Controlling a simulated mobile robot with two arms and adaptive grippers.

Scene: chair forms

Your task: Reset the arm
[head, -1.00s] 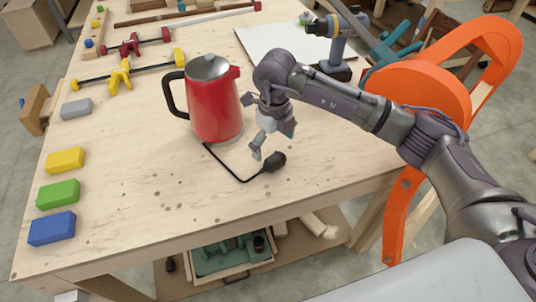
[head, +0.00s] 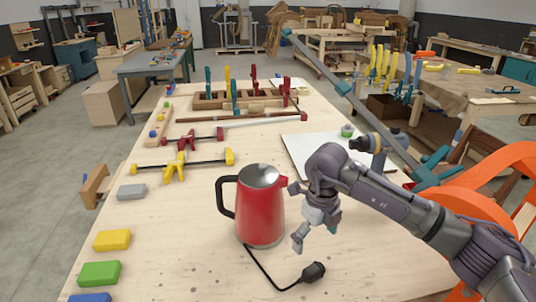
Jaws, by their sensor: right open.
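My right arm reaches in from the right over the wooden workbench (head: 190,262). Its gripper (head: 316,228) is open and empty, pointing down, just right of a red kettle (head: 262,208) with a grey lid and black handle. The gripper appears apart from the kettle. The kettle stands upright on the bench, and its black cord (head: 266,272) runs forward to a dark plug (head: 313,271) lying below the gripper. My left gripper is not in view.
Yellow (head: 112,240) and green (head: 100,273) blocks line the left edge. Clamps (head: 182,165) lie behind the kettle. A white board (head: 305,150) and a drill (head: 372,143) are behind my arm. An orange chair form (head: 485,195) stands at right. The bench's left-centre is clear.

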